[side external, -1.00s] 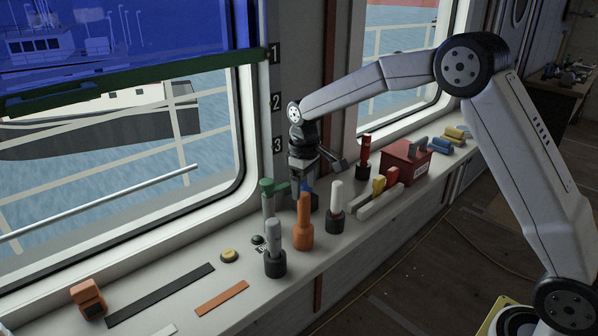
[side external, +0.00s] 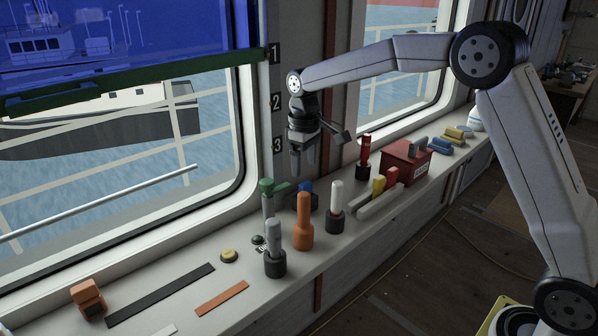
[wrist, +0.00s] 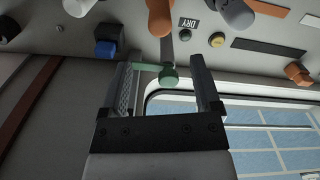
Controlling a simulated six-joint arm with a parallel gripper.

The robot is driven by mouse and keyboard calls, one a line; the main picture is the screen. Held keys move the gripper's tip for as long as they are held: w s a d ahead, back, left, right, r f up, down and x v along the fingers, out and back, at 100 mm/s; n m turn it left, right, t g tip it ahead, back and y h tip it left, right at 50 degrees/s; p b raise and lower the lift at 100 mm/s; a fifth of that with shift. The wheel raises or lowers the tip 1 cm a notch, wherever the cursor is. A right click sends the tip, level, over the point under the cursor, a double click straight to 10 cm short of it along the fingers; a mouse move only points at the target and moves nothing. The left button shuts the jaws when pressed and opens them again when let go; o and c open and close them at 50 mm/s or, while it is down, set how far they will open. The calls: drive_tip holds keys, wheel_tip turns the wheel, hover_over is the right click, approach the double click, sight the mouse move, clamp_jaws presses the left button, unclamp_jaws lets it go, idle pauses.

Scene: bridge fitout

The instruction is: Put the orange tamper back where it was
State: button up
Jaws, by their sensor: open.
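The orange tamper (side external: 303,222) stands upright on the sill, its thick orange base down. It stands between the grey tamper and the white-handled one, and its upper part shows at the top of the wrist view (wrist: 160,14). My gripper (side external: 302,174) is open and empty, pointing down, above and behind the orange tamper and clear of it. In the wrist view my fingers (wrist: 160,62) are apart, with the green-topped post (wrist: 169,76) seen beyond the gap between them.
The grey tamper (side external: 274,247) and white-handled tamper (side external: 336,206) flank the orange one. The green-topped post (side external: 267,205) and a blue-and-dark block (side external: 307,189) stand close behind. A red box (side external: 404,163) is to the right. An orange strip (side external: 221,298) lies at the front left.

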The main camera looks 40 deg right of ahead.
drive_tip(key=s+f+m+t, duration=0.1)
drive_tip(key=s+f, duration=0.2)
drive_tip(key=s, duration=0.5)
drive_tip(key=s+f+m, duration=0.1)
drive_tip(key=s+f, duration=0.2)
drive_tip(key=s, duration=0.5)
drive_tip(key=s+a+f+m+t, duration=0.1)
drive_tip(key=s+f, duration=0.3)
drive_tip(key=s, duration=0.4)
drive_tip(key=shift+t, duration=0.3)
drive_tip(key=shift+w, duration=0.1)
